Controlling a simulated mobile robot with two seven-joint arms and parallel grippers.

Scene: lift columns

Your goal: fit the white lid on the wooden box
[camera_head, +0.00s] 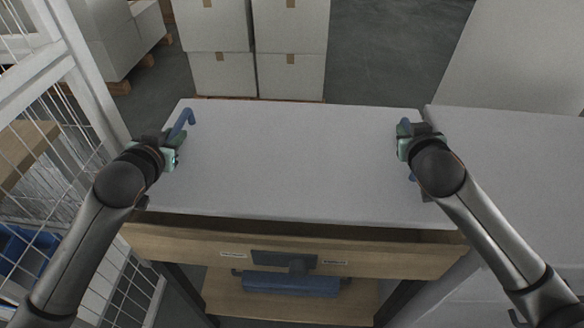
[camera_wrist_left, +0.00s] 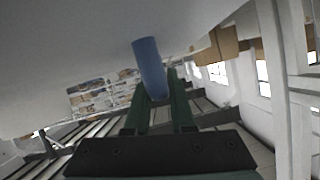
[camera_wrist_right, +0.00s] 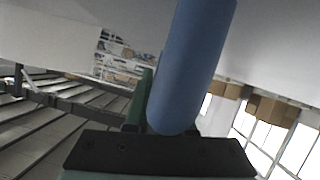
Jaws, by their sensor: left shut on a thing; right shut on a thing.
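The white lid (camera_head: 300,160) is a wide flat panel above the wooden box (camera_head: 205,246), whose front wall shows below it. A dark gap runs between the lid's front edge and that wall; whether the lid touches the box elsewhere is hidden. My left gripper (camera_head: 174,143) is shut on the lid's left blue handle (camera_head: 184,122). That handle also shows between the green fingers in the left wrist view (camera_wrist_left: 148,62). My right gripper (camera_head: 407,146) is shut on the right blue handle (camera_head: 404,126), which fills much of the right wrist view (camera_wrist_right: 190,65).
Another white surface (camera_head: 520,165) lies close along the lid's right side. A white wire-mesh frame (camera_head: 75,100) stands at the left. Stacked white cartons (camera_head: 290,35) stand behind. A blue part (camera_head: 290,284) sits below the box front, above a wooden shelf (camera_head: 240,308).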

